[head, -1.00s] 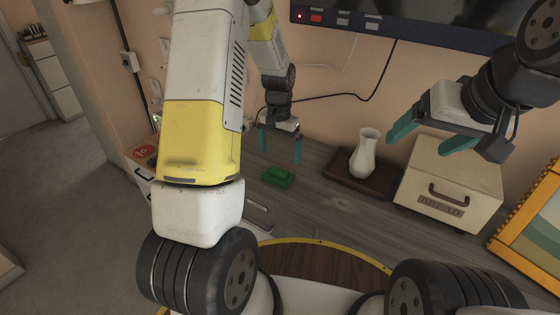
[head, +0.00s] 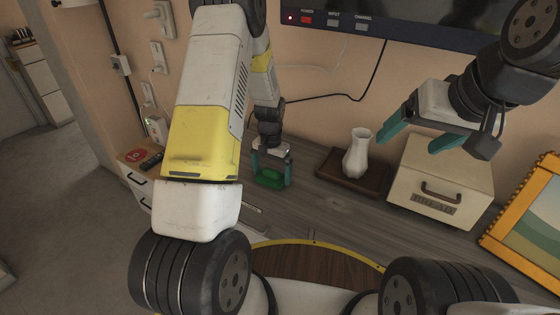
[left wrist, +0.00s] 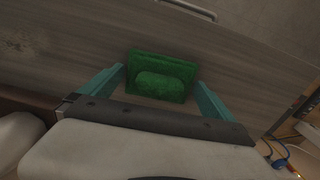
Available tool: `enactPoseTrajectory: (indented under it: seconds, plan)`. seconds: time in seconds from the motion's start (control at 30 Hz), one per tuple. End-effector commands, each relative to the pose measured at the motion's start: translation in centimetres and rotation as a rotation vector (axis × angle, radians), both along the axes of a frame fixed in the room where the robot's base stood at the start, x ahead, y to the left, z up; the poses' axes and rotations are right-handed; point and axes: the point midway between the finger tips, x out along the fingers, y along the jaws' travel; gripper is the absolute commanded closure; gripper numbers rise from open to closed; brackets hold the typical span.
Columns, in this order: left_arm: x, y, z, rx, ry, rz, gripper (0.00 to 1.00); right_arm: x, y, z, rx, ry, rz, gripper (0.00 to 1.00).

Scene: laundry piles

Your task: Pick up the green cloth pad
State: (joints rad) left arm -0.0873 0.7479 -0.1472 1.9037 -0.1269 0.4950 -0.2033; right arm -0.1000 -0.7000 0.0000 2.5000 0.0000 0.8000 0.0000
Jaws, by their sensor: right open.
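The green cloth pad (head: 270,179) lies on the grey wooden counter (head: 325,214). It also shows in the left wrist view (left wrist: 163,77), a flat square with a raised rounded lump on top. My left gripper (head: 272,178) is low over the counter, with its teal fingers apart on either side of the pad. In the left wrist view (left wrist: 160,82) a gap shows between the fingers and the pad. My right gripper (head: 378,140) is open and empty in the air near the bread box, far from the pad.
A white vase (head: 357,154) stands on a dark brown tray (head: 335,169) right of the pad. A bread box (head: 443,184) and an orange-framed picture (head: 525,225) are further right. A screen (head: 400,20) hangs on the wall above.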

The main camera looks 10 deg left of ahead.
Motion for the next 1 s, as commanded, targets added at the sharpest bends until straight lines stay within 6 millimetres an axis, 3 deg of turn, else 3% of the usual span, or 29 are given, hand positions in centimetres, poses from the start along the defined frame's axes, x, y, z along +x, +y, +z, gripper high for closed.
enactPoseTrajectory:
  seconds: [0.03, 0.23, 0.57, 0.87, 1.0]
  plan:
    - [0.0, 0.0, 0.0, 0.0, 0.0, 0.0, 0.1, 0.0, 0.0, 0.0, 0.0, 0.0, 0.0, 0.19]
    - [0.0, 0.0, 0.0, 0.0, 0.0, 0.0, 0.49, 0.0, 0.0, 0.0, 0.0, 0.0, 0.0, 0.19]
    - [0.0, 0.0, 0.4, 0.0, -0.001, 0.0, 0.5, 0.0, 0.0, 0.0, 0.0, 0.0, 0.0, 0.19]
    - [0.1, -0.1, 3.5, -0.001, -0.004, -0.001, 0.5, 0.0, 0.0, 0.0, 0.0, 0.0, 0.0, 0.19]
    - [-2.6, -1.0, 3.9, -0.001, 0.001, -0.002, 0.5, 0.0, 0.0, 0.0, 0.0, 0.0, 0.0, 0.19]
